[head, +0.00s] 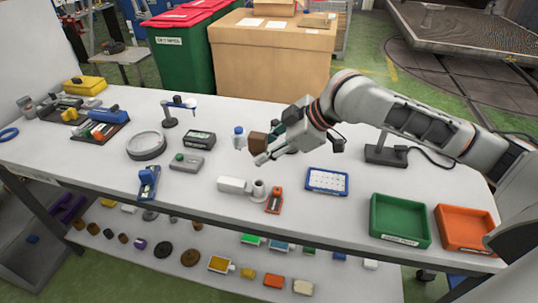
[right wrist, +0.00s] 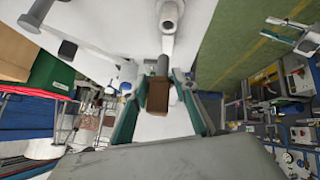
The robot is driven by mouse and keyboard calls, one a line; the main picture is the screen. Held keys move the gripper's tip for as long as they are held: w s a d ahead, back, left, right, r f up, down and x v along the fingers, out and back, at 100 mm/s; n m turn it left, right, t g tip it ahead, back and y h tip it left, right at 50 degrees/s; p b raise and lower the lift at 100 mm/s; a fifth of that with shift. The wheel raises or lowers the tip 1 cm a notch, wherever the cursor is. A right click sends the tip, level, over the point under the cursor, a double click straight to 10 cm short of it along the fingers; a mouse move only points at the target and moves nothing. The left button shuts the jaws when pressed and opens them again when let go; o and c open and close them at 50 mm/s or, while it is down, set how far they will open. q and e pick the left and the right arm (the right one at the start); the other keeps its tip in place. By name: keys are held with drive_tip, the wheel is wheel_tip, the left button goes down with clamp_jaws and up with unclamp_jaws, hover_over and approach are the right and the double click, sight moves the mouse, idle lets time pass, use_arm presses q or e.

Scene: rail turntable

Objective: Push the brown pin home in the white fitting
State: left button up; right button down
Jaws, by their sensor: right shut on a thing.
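The brown pin (head: 258,142) is held up above the middle of the bench in my right gripper (head: 262,158). In the right wrist view its brown block-shaped head (right wrist: 157,97) sits between the two fingers of the gripper (right wrist: 155,90), and a grey shaft extends beyond it. The white fitting (head: 258,190), a short upright tube with an open top, stands on the bench below the pin. It also shows at the top of the right wrist view (right wrist: 168,14), apart from the shaft. My left gripper is not in view.
A white block (head: 232,184) adjoins the fitting, and an orange-and-grey tool (head: 274,200) lies close to its right. A blue-framed panel (head: 327,181), green tray (head: 398,219) and orange tray (head: 465,228) are further right. A blue-capped bottle (head: 239,138) stands behind.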

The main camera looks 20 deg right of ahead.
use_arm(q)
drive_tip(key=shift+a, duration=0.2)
use_arm(e)
drive_tip(key=shift+w+a+r, duration=0.1)
drive_tip(key=shift+w+r, duration=0.05)
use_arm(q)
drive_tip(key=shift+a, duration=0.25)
use_arm(e)
drive_tip(key=shift+f, duration=0.3)
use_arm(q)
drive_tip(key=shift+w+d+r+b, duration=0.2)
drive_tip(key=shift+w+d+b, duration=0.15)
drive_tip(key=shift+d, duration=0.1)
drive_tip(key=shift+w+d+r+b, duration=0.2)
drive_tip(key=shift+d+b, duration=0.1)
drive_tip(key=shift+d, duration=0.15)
use_arm(e)
drive_tip(key=shift+f, duration=2.6)
use_arm(q)
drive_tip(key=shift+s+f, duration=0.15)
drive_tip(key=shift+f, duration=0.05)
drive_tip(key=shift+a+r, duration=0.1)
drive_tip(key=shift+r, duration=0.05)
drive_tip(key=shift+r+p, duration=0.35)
drive_tip(key=shift+p, duration=0.25)
